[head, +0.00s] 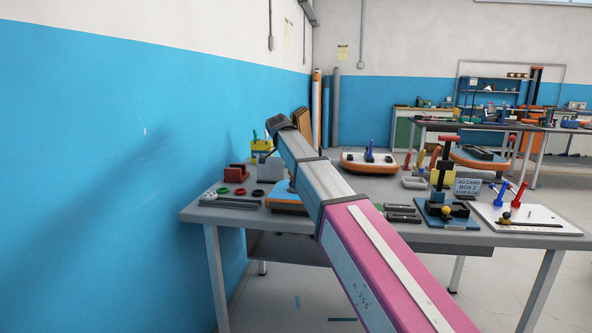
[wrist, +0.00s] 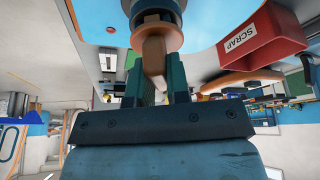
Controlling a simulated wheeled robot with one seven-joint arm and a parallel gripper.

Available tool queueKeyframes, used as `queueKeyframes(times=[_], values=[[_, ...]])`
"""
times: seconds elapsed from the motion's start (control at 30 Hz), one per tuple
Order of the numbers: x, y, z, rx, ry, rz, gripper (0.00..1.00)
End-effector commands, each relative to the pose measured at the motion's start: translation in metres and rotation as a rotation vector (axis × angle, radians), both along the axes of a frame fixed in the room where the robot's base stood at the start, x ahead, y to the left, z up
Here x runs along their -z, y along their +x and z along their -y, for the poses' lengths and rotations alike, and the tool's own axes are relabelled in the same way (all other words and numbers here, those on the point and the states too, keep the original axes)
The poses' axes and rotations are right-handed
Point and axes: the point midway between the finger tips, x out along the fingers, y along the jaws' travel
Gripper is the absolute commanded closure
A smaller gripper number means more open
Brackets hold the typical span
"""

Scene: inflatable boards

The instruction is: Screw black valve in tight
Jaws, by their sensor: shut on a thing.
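In the wrist view, my gripper (wrist: 155,72) has its two teal fingers on either side of a tan block-like piece (wrist: 154,50) and is shut on it. This piece meets a dark round fitting (wrist: 156,8), which looks like the black valve, inside an orange ring (wrist: 172,40). The fitting sits at a pale blue board surface (wrist: 98,22). I cannot tell how deep the valve is seated. In the head view, the blue and orange board (head: 287,209) is partly hidden behind my arm, and the gripper and valve are hidden.
A red bin marked SCRAP (wrist: 262,37) is close at the right in the wrist view. The grey table (head: 330,226) also carries several coloured rings (head: 240,191), another orange board (head: 352,166), a blue fixture (head: 437,215) and a white plate (head: 540,222). A blue wall (head: 130,150) stands at left.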

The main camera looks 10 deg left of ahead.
Motion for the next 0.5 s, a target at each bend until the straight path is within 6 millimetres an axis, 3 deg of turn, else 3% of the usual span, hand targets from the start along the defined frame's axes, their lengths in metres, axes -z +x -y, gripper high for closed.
queueKeyframes(times=[0.17, 0.5], values=[[-0.0002, 0.0008, -0.0005, 0.029, 0.001, 0.0, 1.0], [-0.0001, 0.0006, -0.0004, 0.295, 0.001, 0.0, 1.0]])
